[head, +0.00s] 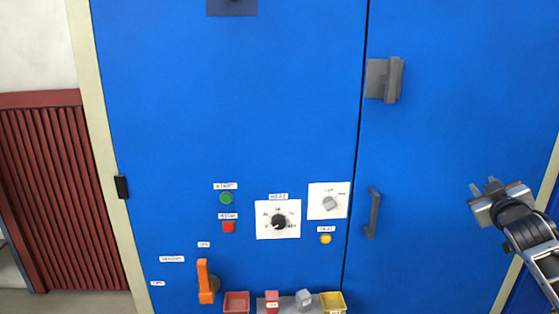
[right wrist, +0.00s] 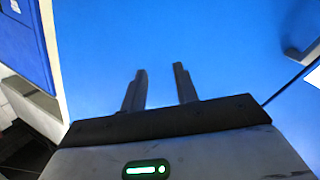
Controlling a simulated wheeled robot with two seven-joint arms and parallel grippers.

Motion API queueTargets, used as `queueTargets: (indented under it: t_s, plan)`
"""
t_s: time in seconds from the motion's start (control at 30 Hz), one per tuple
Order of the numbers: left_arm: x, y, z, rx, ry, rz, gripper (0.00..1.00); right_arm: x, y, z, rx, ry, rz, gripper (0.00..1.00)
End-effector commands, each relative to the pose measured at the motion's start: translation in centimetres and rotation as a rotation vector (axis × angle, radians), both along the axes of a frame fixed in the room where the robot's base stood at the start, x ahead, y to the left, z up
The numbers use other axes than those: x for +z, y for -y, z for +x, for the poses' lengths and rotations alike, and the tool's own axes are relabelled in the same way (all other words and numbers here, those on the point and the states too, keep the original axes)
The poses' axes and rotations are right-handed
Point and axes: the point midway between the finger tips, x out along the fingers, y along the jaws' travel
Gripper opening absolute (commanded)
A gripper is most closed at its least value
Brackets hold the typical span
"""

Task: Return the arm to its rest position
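My right gripper (head: 484,186) is at the right of the head view, in front of the blue right-hand door. In the right wrist view its two fingers (right wrist: 160,88) stand apart with nothing between them, so it is open and empty. Blue panel surface fills the view beyond the fingertips. My left gripper is not seen in the head view.
The blue cabinet (head: 230,110) carries a grey door handle (head: 373,214), a grey latch (head: 384,80), a black dial (head: 279,222), a grey knob (head: 330,203), a green button (head: 226,198) and an orange lever (head: 205,282). Red (head: 236,295) and yellow (head: 343,306) bins sit below.

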Motion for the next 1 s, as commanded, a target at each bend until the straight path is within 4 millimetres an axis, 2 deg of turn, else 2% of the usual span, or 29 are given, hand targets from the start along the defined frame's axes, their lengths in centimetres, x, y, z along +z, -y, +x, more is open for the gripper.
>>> queueTargets:
  t_s: [0.03,0.17,0.27,0.37,0.5,0.57,0.7,0.8,0.9,1.0]
  plan:
    - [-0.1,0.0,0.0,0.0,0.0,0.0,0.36,-1.6,-0.8,-0.1,0.007,-0.038,-0.041,0.3]
    - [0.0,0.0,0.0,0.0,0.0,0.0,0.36,-7.1,-4.8,-1.1,0.073,-0.1,0.001,0.3]
    - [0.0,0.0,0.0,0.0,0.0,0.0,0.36,-11.6,-8.1,-2.5,0.124,-0.155,0.034,0.3]
    - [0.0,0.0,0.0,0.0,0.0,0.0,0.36,-16.5,-11.9,-4.8,0.179,-0.218,0.08,0.3]
    - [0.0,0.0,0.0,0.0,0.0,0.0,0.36,-23.5,-17.9,-9.9,0.256,-0.318,0.172,0.3]
    - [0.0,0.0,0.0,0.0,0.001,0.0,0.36,-26.1,-20.6,-12.7,0.284,-0.362,0.218,0.3]
    - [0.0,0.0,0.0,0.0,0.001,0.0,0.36,-31.0,-26.4,-20.1,0.333,-0.459,0.347,0.3]
    - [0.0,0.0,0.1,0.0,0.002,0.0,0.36,-33.1,-30.0,-25.5,0.348,-0.522,0.444,0.3]
    - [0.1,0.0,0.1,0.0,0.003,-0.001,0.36,-34.1,-32.6,-29.9,0.346,-0.569,0.529,0.3]
    - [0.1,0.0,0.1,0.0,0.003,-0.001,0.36,-34.3,-34.2,-33.0,0.338,-0.6,0.589,0.3]
